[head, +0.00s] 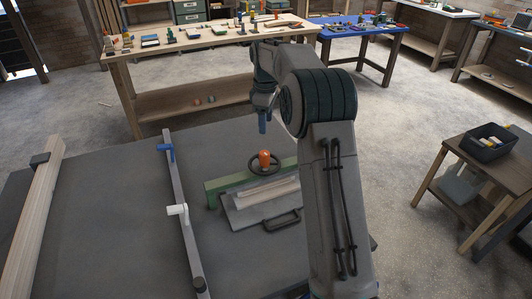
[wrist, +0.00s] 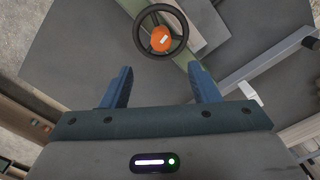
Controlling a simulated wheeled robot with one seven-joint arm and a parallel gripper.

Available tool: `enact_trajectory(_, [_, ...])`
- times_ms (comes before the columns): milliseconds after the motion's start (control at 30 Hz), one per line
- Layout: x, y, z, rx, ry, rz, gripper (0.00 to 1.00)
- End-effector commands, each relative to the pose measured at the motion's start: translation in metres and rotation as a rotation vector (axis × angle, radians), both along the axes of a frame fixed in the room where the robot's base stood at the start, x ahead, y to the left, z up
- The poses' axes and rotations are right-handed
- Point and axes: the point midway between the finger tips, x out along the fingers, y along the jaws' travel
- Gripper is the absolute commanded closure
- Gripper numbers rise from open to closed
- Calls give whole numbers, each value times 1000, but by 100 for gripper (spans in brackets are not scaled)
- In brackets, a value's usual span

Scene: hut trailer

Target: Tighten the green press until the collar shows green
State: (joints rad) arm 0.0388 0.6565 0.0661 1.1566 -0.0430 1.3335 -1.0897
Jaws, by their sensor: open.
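The green press (head: 222,184) stands on the dark worktable, with a black handwheel (head: 252,165) and an orange knob or collar (head: 264,158) on top. In the wrist view the handwheel (wrist: 185,38) and the orange part (wrist: 161,39) show just beyond my fingertips, with the green beam (wrist: 135,8) behind. My gripper (head: 262,122) is above the press, its blue fingers pointing down. In the wrist view my gripper (wrist: 160,88) is open and empty, apart from the wheel. No green shows on the collar. Pale boards (head: 268,193) lie on a grey plate at the press.
A metal bar clamp (head: 183,222) with a blue jaw and white handle lies left of the press. A wooden beam (head: 35,215) lies at the table's left. A wooden bench (head: 180,55) with tools stands behind. The table between beam and clamp is clear.

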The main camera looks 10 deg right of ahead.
Motion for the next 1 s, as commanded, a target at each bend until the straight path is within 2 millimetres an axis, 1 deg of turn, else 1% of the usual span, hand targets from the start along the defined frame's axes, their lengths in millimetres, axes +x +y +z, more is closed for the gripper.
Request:
enact_trajectory(133, [-1, 2, -2, 2, -3, 45, 45])
enact_trajectory(267, [-1, 2, -15, 2, -1, 47, 45])
enact_trajectory(367, [-2, 2, -32, 2, 1, 47, 45])
enact_trajectory(600, [-2, 1, -84, 1, 2, 45, 45])
enact_trajectory(700, [-2, 1, -103, 1, 2, 44, 45])
enact_trajectory(900, [-2, 1, -129, 2, -1, 43, 45])
enact_trajectory(1000, [-1, 1, -135, 2, -3, 43, 45])
